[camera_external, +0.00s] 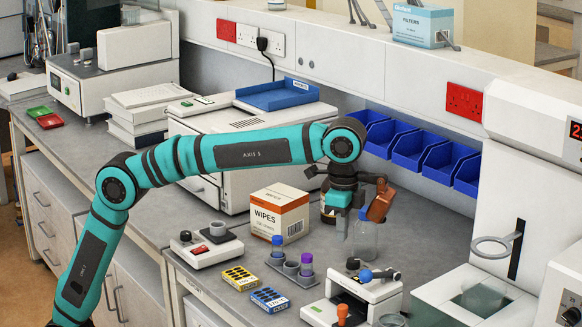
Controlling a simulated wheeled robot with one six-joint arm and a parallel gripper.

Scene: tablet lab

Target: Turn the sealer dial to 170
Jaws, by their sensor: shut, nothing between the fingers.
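A small white press-like machine (352,300) stands at the front of the bench and looks like the sealer. It has a black knob (352,263), a blue ball-ended lever (367,275) and an orange knob (342,312). I cannot tell which part is the dial, and no scale or number on it is readable. My gripper (346,228) points down above and behind this machine, apart from it. It is shut and empty, close beside a clear bottle (364,243).
A copper-brown piece (380,202) shows above the bottle. A wipes box (280,212), vials in grey holders (291,268), and yellow and blue packs (240,278) stand left of the machine. A tall white instrument (520,170) bounds the right. Blue bins (408,150) line the back wall.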

